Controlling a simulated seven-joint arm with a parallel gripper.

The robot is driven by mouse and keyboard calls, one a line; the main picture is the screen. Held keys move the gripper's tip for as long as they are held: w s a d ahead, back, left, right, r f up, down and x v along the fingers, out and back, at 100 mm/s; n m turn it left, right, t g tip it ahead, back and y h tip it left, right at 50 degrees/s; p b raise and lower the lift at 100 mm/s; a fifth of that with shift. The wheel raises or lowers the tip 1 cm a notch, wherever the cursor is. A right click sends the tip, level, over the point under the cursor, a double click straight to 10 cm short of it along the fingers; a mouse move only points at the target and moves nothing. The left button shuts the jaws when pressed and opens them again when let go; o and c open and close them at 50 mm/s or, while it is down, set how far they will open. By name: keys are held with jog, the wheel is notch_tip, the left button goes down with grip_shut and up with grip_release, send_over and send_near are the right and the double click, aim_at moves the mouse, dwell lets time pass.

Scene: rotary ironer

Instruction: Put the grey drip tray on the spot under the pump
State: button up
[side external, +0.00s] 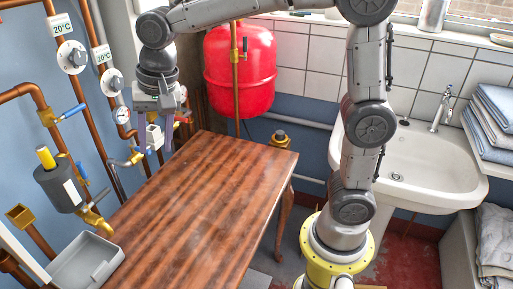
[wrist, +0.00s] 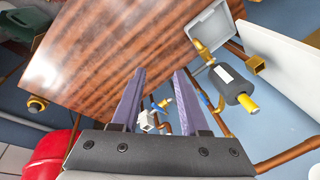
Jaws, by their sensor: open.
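The grey drip tray (side external: 83,264) is a shallow open box at the near left corner of the wooden table, and looks empty. It shows at the top of the wrist view (wrist: 213,30). The pump (side external: 60,187) is a dark cylinder with a yellow cap on the left wall pipes, also in the wrist view (wrist: 234,86). Its brass outlet (side external: 97,222) points down just above and behind the tray. My gripper (side external: 154,149) is open and empty, pointing down beside the table's far left edge, well away from the tray. Its fingers (wrist: 160,72) are apart in the wrist view.
The wooden table (side external: 205,190) is mostly bare. Copper pipes with blue-handled valves (side external: 72,112) run along the left wall. A red tank (side external: 240,70) stands behind the table, and a white sink (side external: 410,165) is at the right.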

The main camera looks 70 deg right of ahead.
jog(key=s+d+f+n+t, duration=0.1)
jog(key=s+d+n, duration=0.3)
jog(key=s, duration=0.7)
jog(key=s+d+f+n+t, duration=0.1)
jog(key=s+d+n, duration=0.4)
jog(key=s, duration=0.5)
jog(key=shift+s+d+f+t+h, duration=0.3)
jog(key=shift+s+f+t, duration=0.05)
jog(key=shift+t, duration=0.05)
